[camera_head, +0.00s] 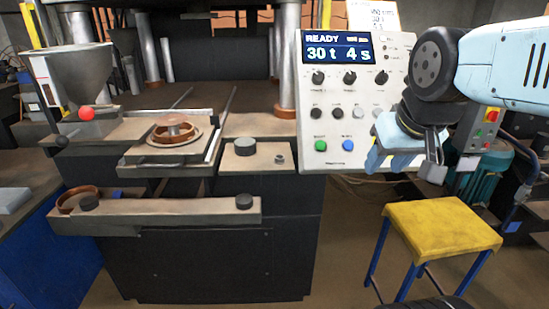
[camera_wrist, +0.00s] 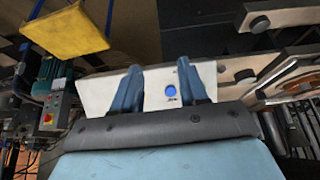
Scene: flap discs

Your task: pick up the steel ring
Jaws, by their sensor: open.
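A small grey ring-like piece (camera_head: 280,159), which looks like the steel ring, lies on the flat ledge (camera_head: 262,167) right of the press mould, beside a dark round puck (camera_head: 245,146). It is too small to make out its hole clearly. My gripper (camera_head: 404,165) is in front of the control panel's lower right, well to the right of the piece and apart from it. In the wrist view its two blue fingers (camera_wrist: 159,68) are spread, with nothing held between them. I cannot pick out the small ring for sure in the wrist view.
A yellow stool (camera_head: 440,225) is below right. The mould plate (camera_head: 158,150) holds a brown ring (camera_head: 174,134). A red-knobbed lever (camera_head: 86,114) is left. A front shelf (camera_head: 170,212) carries dark knobs.

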